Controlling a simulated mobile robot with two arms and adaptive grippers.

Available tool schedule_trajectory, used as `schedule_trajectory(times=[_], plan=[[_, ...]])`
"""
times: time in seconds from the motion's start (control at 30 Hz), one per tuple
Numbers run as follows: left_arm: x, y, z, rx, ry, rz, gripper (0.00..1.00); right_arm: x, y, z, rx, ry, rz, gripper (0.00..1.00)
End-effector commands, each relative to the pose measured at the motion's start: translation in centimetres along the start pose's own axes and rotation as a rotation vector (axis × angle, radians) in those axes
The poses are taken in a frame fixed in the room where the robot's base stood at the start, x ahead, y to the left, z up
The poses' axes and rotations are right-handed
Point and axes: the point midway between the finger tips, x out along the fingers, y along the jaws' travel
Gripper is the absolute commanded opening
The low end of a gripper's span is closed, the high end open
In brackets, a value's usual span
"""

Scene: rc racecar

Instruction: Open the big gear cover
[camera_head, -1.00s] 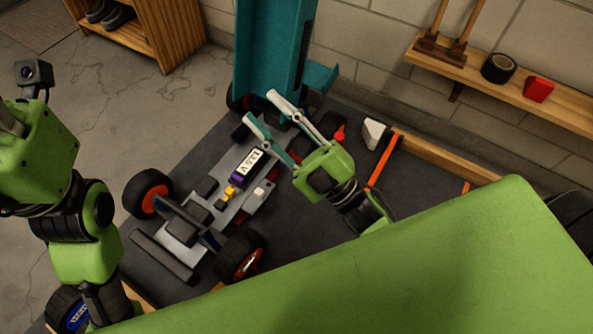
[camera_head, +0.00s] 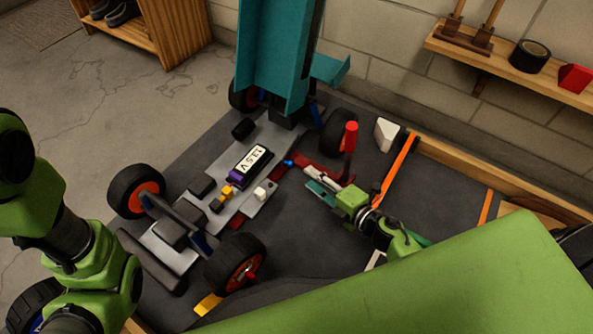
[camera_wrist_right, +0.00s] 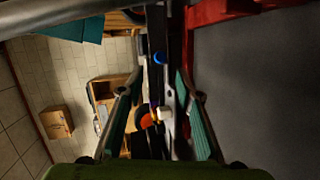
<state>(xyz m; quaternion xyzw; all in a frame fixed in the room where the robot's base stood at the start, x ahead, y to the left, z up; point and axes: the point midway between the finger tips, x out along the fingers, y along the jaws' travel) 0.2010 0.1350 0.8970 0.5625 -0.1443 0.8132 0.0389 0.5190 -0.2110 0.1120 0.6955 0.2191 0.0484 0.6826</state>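The racecar chassis (camera_head: 245,205) lies on a dark mat with its teal body shell (camera_head: 275,50) tipped up at the back. A red part (camera_head: 322,163) lies along the chassis's right side, with a small blue piece (camera_head: 288,162) at its left end. I cannot tell whether this red part is the big gear cover. My right gripper (camera_head: 308,182) is low beside the red part, pointing left. In the right wrist view its two teal-padded fingers (camera_wrist_right: 158,95) are apart and I see nothing gripped. My left arm is at the left edge; its gripper is out of view.
A white block (camera_head: 386,134) and an orange strip (camera_head: 398,165) lie to the right. A battery (camera_head: 250,165) sits on the chassis. A wall shelf (camera_head: 500,65) is at the back right.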

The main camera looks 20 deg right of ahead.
Motion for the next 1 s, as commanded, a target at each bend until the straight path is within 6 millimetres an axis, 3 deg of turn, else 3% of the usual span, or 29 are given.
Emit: schedule_trajectory(times=[0.1,0.33,0.5,0.8,0.93,1.0], plan=[[-1.4,0.3,-0.5,0.000,0.000,0.000,0.51,2.9,-0.3,0.1,-0.002,0.001,0.004,0.32],[-2.6,0.6,-0.9,0.000,0.001,0.000,0.51,6.5,-0.2,0.0,0.001,0.001,0.002,0.32],[-2.9,0.6,-1.0,-0.001,0.001,0.000,0.51,7.7,-0.1,0.0,0.002,0.001,0.001,0.32],[-2.9,0.6,-1.0,-0.001,0.000,0.000,0.51,7.9,0.0,-0.1,0.003,0.001,0.001,0.32],[-2.9,0.6,-1.0,-0.001,0.000,0.000,0.51,7.9,0.0,-0.1,0.003,0.001,0.001,0.01],[-2.9,0.6,-1.0,-0.001,0.000,0.000,0.51,7.9,0.0,-0.1,0.003,0.001,0.001,0.00]])
